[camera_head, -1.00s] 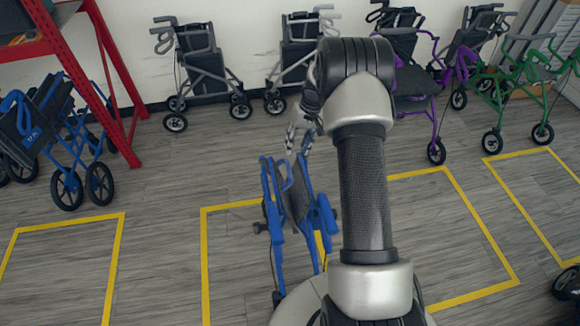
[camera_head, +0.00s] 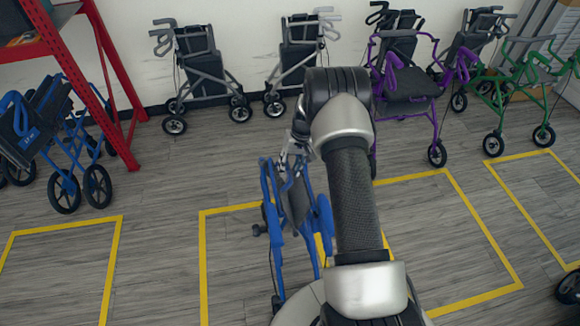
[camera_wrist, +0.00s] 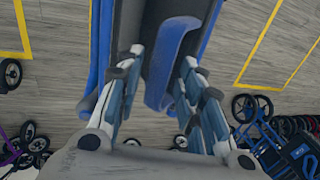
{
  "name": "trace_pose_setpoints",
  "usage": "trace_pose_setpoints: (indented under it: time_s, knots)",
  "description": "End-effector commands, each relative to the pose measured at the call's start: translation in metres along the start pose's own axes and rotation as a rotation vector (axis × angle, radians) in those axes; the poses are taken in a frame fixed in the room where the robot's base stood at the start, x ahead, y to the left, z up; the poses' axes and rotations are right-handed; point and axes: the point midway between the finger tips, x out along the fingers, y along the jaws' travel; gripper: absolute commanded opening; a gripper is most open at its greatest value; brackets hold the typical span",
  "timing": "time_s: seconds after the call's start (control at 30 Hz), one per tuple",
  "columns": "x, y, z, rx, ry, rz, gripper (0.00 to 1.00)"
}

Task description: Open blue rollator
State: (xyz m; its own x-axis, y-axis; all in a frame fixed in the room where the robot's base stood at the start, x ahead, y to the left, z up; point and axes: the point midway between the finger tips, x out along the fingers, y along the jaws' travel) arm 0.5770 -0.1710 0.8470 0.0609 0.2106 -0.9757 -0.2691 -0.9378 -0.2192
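The blue rollator (camera_head: 324,214) stands folded and narrow inside a yellow floor outline, partly hidden by my arm. Its dark seat panel shows between the blue side frames. My gripper (camera_head: 292,150) is just above its top. In the wrist view, my gripper (camera_wrist: 160,65) is open, its two fingers spread on either side of the rollator's blue curved bar (camera_wrist: 158,95) and dark panel. I cannot tell whether either finger touches the rollator.
Another folded blue rollator (camera_head: 62,180) stands at the left by a red rack (camera_head: 110,100). Grey rollators (camera_head: 203,70) line the back wall. A purple rollator (camera_head: 437,120) and a green one (camera_head: 493,110) stand at the right. Floor left of the blue rollator is clear.

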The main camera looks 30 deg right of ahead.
Motion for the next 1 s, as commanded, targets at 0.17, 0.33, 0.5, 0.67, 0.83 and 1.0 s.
trace_pose_setpoints:
  time_s: [0.17,0.33,0.5,0.67,0.83,1.0]
  knots:
    - [-0.0002,0.0001,0.0000,0.000,0.000,0.000,0.21]
    - [-0.0002,0.0001,0.0000,0.000,0.000,0.000,0.10]
    - [-0.0002,0.0001,0.0000,0.000,0.000,0.000,0.00]
    - [-0.0003,0.0001,0.0000,0.000,0.000,0.000,0.00]
    - [-0.0003,0.0001,0.0001,0.000,0.000,0.000,0.00]
    - [0.0000,-0.0001,-0.0001,0.000,0.000,0.001,0.00]
